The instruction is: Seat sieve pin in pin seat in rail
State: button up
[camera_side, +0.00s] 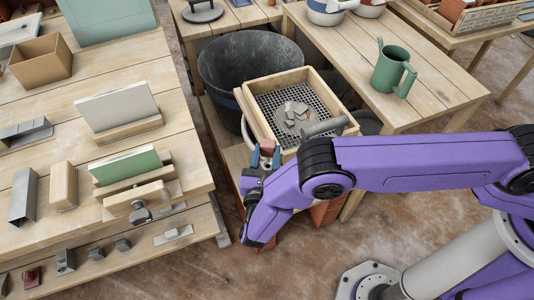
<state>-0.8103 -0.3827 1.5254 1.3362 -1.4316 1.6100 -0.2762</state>
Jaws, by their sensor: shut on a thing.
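The sieve (249,111) is a square wooden frame with a dark mesh, resting at the near side of the large black bucket. Grey rubble (294,117) lies on its mesh. My gripper (265,160) is just below the sieve's near left corner, shut on a small reddish-brown piece (268,147). The jaws and wrist hide most of this piece, and I cannot tell whether it is the sieve pin. A short grey rod (326,127) lies over the sieve's near right corner. I cannot make out the pin seat or rail, which may be behind my gripper.
The black bucket (226,55) stands behind the sieve. The left bench (60,110) carries upright boards, blocks and an open box (41,61). A green jug (392,68) stands on the right table (440,75).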

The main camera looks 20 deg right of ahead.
aim_at(268, 161)
jog(key=shift+f, duration=0.2)
jog(key=shift+f, duration=1.1)
jog(key=shift+f, duration=0.35)
dwell(0.4)
jog(key=shift+f, duration=0.85)
jog(key=shift+f, duration=0.15)
jog(key=o, duration=1.1)
jog(key=shift+o, duration=0.2)
jog(key=shift+s, duration=0.1)
